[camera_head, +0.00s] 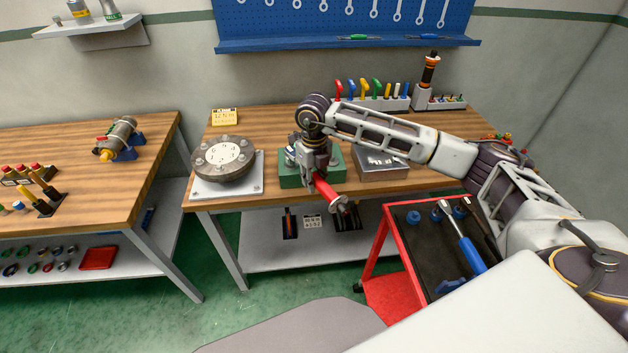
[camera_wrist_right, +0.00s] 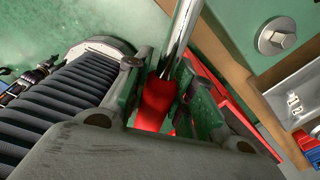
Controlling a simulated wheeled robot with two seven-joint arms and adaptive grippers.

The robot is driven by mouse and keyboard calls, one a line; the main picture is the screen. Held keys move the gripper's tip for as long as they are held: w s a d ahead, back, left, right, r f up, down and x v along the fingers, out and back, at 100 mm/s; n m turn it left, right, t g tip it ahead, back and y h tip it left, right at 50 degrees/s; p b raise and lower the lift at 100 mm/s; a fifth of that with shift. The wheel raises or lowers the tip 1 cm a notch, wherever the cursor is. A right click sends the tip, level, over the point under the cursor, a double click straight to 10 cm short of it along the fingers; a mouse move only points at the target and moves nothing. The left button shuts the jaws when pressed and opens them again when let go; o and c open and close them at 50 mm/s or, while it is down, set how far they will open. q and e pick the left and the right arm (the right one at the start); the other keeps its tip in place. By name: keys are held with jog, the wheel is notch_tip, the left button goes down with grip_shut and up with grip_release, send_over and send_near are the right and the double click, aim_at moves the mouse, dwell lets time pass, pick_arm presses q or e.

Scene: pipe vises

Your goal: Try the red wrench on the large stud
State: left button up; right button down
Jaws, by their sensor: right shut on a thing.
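My right gripper (camera_head: 316,172) is shut on the red wrench (camera_head: 326,189), whose metal end (camera_head: 341,204) sticks out past the front edge of the table. In the right wrist view the wrench's red handle (camera_wrist_right: 158,102) sits between the fingers and its bright shaft (camera_wrist_right: 183,35) runs up out of the picture. A green block (camera_head: 291,181) stands on the table behind and below the gripper, partly hidden by it. My left gripper is not in view.
A round bolted flange (camera_head: 224,158) on a white plate is left of the green block. A grey box (camera_head: 383,165) is to its right. A red cart (camera_head: 375,252) holding a blue-handled wrench (camera_head: 464,242) stands at the front right. A tool rack (camera_head: 375,102) lines the back.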

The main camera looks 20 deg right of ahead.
aim_at(315, 174)
jog(key=shift+r+p, duration=0.8)
jog(key=shift+r, duration=1)
jog(key=shift+d+f, duration=0.1)
